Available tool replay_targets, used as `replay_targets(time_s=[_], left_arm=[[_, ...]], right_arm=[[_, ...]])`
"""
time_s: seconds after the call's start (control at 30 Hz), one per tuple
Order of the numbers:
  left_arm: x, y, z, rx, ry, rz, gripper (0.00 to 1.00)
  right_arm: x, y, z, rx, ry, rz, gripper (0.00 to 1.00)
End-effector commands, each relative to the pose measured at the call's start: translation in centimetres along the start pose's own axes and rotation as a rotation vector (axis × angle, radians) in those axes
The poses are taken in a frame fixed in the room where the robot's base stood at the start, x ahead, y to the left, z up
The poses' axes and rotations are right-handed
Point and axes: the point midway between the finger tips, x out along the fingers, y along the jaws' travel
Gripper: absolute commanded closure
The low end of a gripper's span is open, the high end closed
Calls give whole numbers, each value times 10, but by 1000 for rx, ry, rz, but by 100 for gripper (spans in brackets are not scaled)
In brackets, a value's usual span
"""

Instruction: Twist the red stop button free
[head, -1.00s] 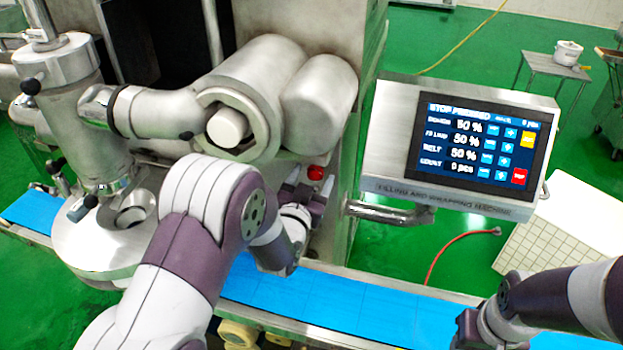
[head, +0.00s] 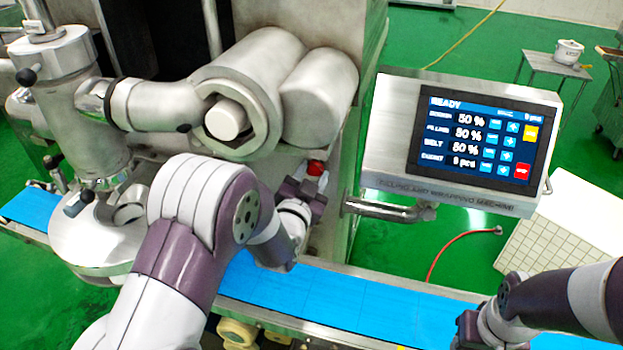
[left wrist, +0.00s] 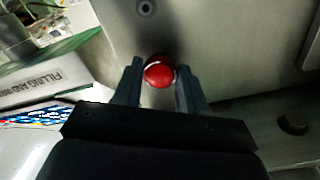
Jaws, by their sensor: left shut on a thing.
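The red stop button (head: 315,168) is on the grey front of the machine, and its top shows above my left gripper in the head view. In the left wrist view the round red button (left wrist: 158,73) sits between the two fingertips. My left gripper (head: 308,182) is shut on the button, one finger on each side. The screen (head: 478,140) on the panel reads READY at its top. My right gripper (head: 468,328) is low at the right of the head view; its fingers are too unclear to tell open from shut.
A blue conveyor belt (head: 330,312) runs below my left arm. A metal handle (head: 385,209) sticks out beneath the screen panel, right of the button. A big steel cylinder (head: 320,100) hangs above the button.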

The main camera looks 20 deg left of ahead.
Motion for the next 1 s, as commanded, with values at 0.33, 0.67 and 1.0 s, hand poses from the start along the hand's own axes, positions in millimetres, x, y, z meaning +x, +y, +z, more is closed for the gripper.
replay_targets(time_s=[0.33, 0.67, 1.0], left_arm=[[1, 0, 0, 265, 4, -3, 89], [1, -2, -2, 419, 6, -5, 89], [2, -3, -4, 459, 8, -8, 89]], right_arm=[[19, 0, 2, 0, 0, 0, 57], [27, 0, 3, 0, 0, 0, 57], [28, 0, 3, 0, 0, 0, 57]])
